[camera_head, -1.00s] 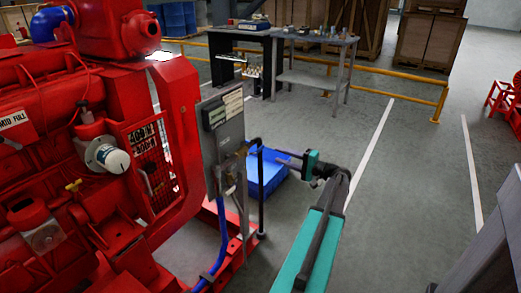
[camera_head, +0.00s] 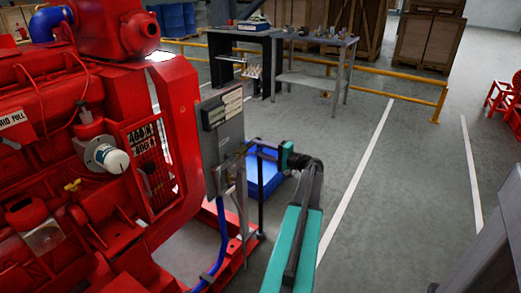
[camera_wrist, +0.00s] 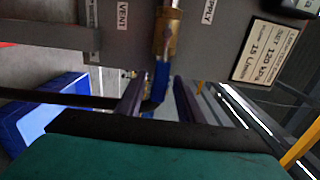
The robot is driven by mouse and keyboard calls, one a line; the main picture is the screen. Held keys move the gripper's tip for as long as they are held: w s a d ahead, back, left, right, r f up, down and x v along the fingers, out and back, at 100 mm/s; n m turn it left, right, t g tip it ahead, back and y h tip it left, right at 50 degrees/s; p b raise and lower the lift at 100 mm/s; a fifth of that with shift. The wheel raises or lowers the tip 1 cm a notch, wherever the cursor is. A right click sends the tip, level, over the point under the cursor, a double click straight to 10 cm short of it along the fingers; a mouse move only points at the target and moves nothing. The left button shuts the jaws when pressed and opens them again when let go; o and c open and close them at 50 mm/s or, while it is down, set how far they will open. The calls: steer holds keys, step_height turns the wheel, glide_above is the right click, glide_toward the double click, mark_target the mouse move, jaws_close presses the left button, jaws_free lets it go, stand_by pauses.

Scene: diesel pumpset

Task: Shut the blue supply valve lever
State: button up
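The blue supply valve lever (camera_wrist: 159,82) hangs from a brass valve body (camera_wrist: 167,32) in the wrist view, beside the "SUPPLY" label (camera_wrist: 208,12). My gripper (camera_wrist: 158,92) is open, with one finger on each side of the lever. Gaps show between the lever and the fingers; whether either finger touches it is unclear. In the head view my gripper (camera_head: 252,148) is at the right edge of the grey panel (camera_head: 222,128). The lever is too small and partly hidden to make out there.
A "VENT" label (camera_wrist: 122,16) is on the panel beside the valve. A dark pipe (camera_wrist: 60,97) crosses near the fingers. A blue bin (camera_head: 268,178) stands on the floor behind. The red engine (camera_head: 100,120) fills the left. Open floor (camera_head: 400,200) lies to the right.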

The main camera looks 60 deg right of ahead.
jaws_close()
steer(key=shift+d, duration=0.2)
steer(key=shift+a, duration=0.15)
